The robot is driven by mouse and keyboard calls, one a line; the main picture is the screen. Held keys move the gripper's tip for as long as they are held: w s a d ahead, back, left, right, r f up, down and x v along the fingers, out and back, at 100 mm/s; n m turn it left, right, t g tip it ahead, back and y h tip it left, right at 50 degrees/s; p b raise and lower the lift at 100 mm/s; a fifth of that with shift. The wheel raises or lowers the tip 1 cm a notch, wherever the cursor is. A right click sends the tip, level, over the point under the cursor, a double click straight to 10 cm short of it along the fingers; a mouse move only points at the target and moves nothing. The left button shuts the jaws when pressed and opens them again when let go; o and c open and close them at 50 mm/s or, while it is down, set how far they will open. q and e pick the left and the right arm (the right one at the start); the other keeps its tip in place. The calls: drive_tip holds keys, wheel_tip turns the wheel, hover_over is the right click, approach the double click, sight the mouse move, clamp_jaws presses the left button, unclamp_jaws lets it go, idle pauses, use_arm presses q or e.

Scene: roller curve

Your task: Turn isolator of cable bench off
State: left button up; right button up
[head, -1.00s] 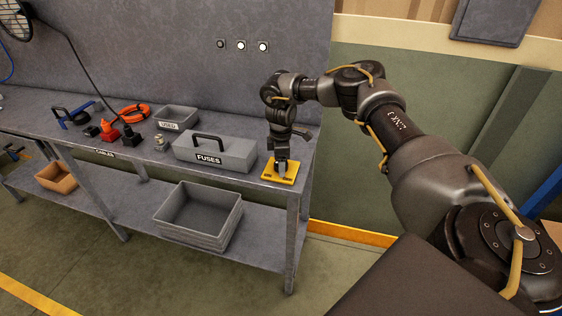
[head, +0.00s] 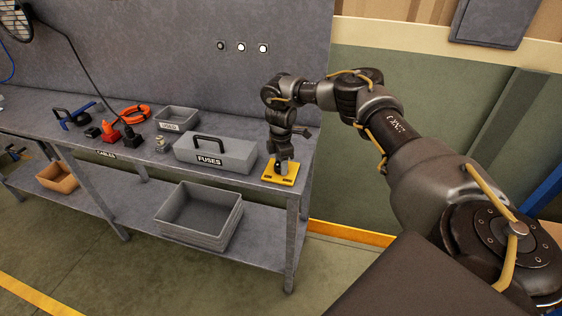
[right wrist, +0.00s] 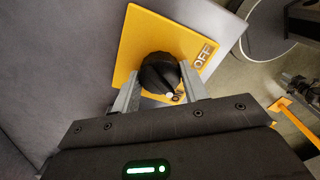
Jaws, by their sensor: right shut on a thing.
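The isolator is a yellow plate (head: 284,177) on the right end of the bench (head: 262,198), with a black rotary knob (right wrist: 160,76) at its middle. In the right wrist view the plate (right wrist: 140,40) carries the words OFF and ON. The white dot on the knob is beside the ON label. My right gripper (head: 282,168) points down over the plate, and its fingers are shut on the knob, one on each side, in the right wrist view (right wrist: 160,90). My left gripper is not in view.
A grey FUSES box (head: 215,154) with a handle stands left of the isolator. Behind it is a USED tray (head: 177,118). Connectors, an orange cable coil (head: 134,114) and a clamp lie further left. A grey bin (head: 198,215) stands on the lower shelf.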

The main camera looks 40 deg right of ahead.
drive_tip(key=n, duration=0.2)
drive_tip(key=shift+n+p, duration=0.3)
drive_tip(key=shift+n, duration=0.1)
drive_tip(key=n, duration=0.3)
drive_tip(key=shift+n, duration=0.3)
drive_tip(key=n, duration=0.4)
drive_tip(key=shift+n, duration=0.3)
drive_tip(key=shift+n+b, duration=0.4)
drive_tip(key=shift+n, duration=1.4)
drive_tip(key=o, duration=1)
wheel_tip(320, 180, up, 11)
drive_tip(key=shift+p, duration=0.3)
drive_tip(key=shift+s+f, duration=0.1)
drive_tip(key=shift+f, duration=0.1)
